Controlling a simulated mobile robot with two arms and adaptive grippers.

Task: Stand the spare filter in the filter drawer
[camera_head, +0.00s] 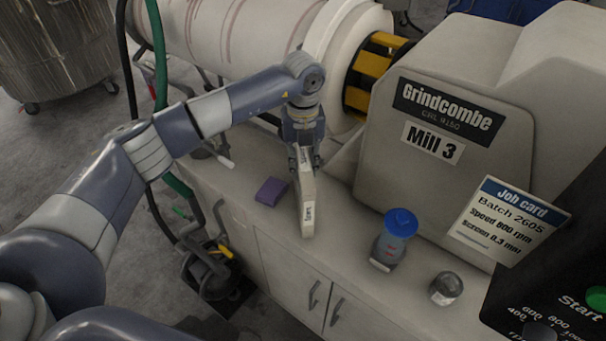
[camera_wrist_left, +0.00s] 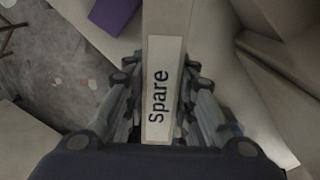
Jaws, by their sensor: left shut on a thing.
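The spare filter is a slim, pale box-like piece (camera_head: 308,212) with a white label. In the left wrist view the filter (camera_wrist_left: 160,90) shows the word "Spare" on its near edge. My left gripper (camera_head: 303,165) is shut on the filter from above, with a finger on each side of it. The filter hangs down over the worktop near its front edge; I cannot tell whether it touches the surface. I cannot make out an open filter drawer in either view. My right gripper is not in view.
A purple block (camera_head: 271,191) lies just left of the filter on the worktop (camera_head: 345,262). The mill housing (camera_head: 480,110) rises behind. Cabinet doors with handles are below.

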